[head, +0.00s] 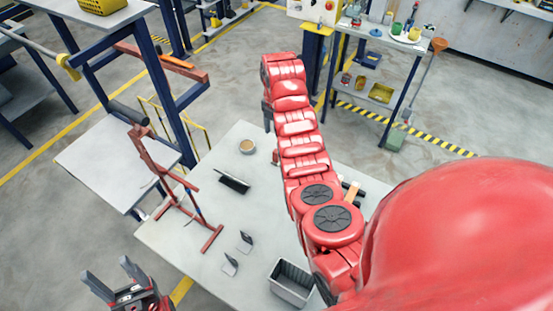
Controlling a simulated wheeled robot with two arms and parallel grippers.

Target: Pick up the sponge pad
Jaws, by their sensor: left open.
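No object here is clearly a sponge pad. A dark flat piece with a pale edge (233,183) lies on the grey table (165,238), and I cannot tell if it is the pad. Two small grey pieces, one nearer (230,265) and one farther (245,242), stand on the table too. My left gripper (109,270) is open and empty at the lower left, off the table's left corner. My right arm reaches across the table; its dark end (267,115) is by the far edge, and its jaws are unclear. The arm hides part of the table.
A red rack frame (172,190) stands at the table's left. A shelf cart (400,42) with cups stands behind. A yellow basket (102,5) is at upper left.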

